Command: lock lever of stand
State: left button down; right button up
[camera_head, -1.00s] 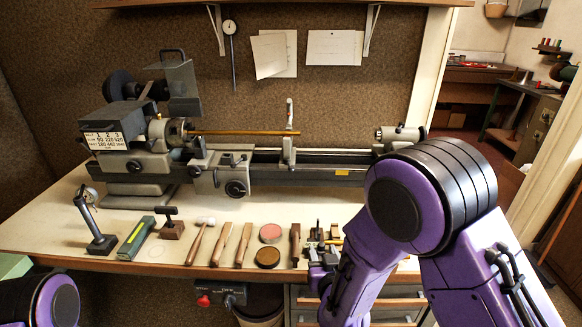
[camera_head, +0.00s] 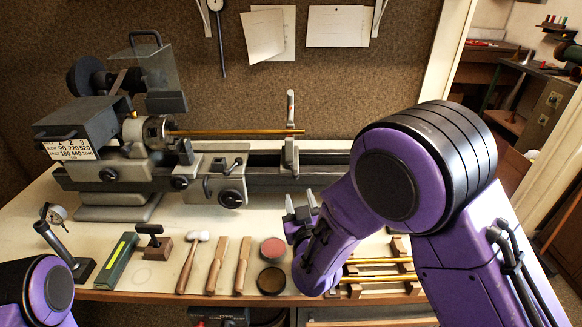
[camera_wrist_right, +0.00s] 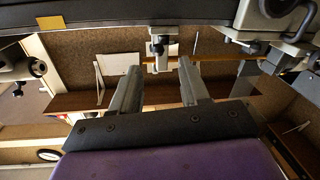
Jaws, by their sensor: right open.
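The stand (camera_head: 290,155) is a grey upright on the lathe bed, with a pale lever (camera_head: 290,105) pointing up at its top. A thin brass rod (camera_head: 235,132) runs from the chuck to the stand. My right gripper (camera_head: 301,200) is open and empty, in front of and below the stand in the head view. In the right wrist view, the picture looks upside down; the stand (camera_wrist_right: 160,40) shows beyond and between the open fingertips of the gripper (camera_wrist_right: 160,66), apart from them. My left gripper is out of view; only part of that arm shows at lower left.
The lathe headstock (camera_head: 95,140) stands at left, its bed (camera_head: 265,178) running right. Along the bench front lie a mallet (camera_head: 190,262), wooden tools, a red tin (camera_head: 272,248), a dark tin (camera_head: 271,281) and a rack with brass rods (camera_head: 375,280), partly behind my right arm.

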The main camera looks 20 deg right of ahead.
aim_at(296, 178)
jog(key=w, duration=0.1)
jog(key=w+p, duration=0.1)
jog(key=w+r, duration=0.1)
jog(key=shift+w+d+r+p, duration=0.1)
jog(key=shift+w+d+p, duration=0.1)
jog(key=shift+d+p, duration=0.2)
jog(key=w, duration=0.2)
jog(key=w+p, duration=0.1)
jog(key=w, duration=0.1)
jog(key=w+d+f, duration=0.1)
jog(key=w, duration=0.1)
jog(key=shift+w, duration=0.15)
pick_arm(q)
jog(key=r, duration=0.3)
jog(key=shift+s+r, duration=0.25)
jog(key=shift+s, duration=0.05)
pick_arm(e)
jog(key=shift+r, duration=0.15)
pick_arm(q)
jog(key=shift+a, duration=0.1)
